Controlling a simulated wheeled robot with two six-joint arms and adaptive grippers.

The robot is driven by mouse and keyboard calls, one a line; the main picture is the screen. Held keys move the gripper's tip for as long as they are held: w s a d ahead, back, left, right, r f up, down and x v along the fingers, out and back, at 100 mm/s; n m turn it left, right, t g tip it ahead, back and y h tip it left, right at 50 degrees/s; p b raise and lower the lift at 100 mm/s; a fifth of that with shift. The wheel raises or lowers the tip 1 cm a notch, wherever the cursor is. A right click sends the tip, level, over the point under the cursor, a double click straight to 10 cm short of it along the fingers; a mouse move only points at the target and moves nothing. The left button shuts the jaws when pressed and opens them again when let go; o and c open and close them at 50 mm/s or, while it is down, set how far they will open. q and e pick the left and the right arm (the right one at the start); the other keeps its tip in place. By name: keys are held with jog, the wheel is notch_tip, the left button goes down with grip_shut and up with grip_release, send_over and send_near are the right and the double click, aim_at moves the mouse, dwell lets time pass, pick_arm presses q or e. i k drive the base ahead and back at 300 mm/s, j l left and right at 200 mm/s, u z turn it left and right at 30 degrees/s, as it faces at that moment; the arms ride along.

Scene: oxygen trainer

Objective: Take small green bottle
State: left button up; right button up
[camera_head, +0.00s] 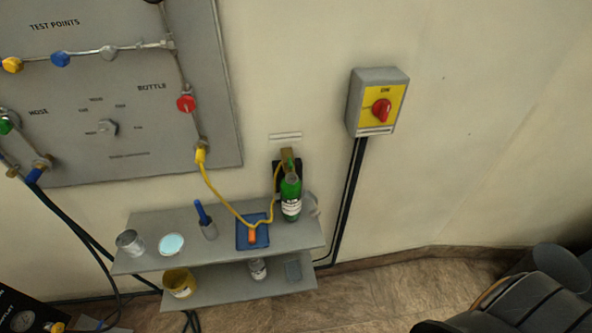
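A small green bottle (291,199) with a pale label stands upright at the right back of the grey shelf (225,255), against the wall. A bracket with a dark backing (279,170) is behind its neck. A yellow hose (209,187) runs from the wall panel down to the shelf and up to the bottle's top. Whether the hose is joined to the bottle is too small to tell. Neither gripper shows in this view.
The upper shelf also holds a metal cup (130,243), a pale blue disc (171,245), a blue-handled brush in a holder (206,221) and a blue tray (243,242). A red-knobbed switch box (376,101) hangs right of the bottle. Dark bulky shapes fill the lower right.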

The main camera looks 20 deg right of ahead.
aim_at(290, 194)
jog(key=i+j+z, duration=0.2)
jog(key=j+z, duration=0.3)
jog(key=j, duration=0.65)
jog(key=j+z, duration=0.5)
jog(key=j, duration=0.7)
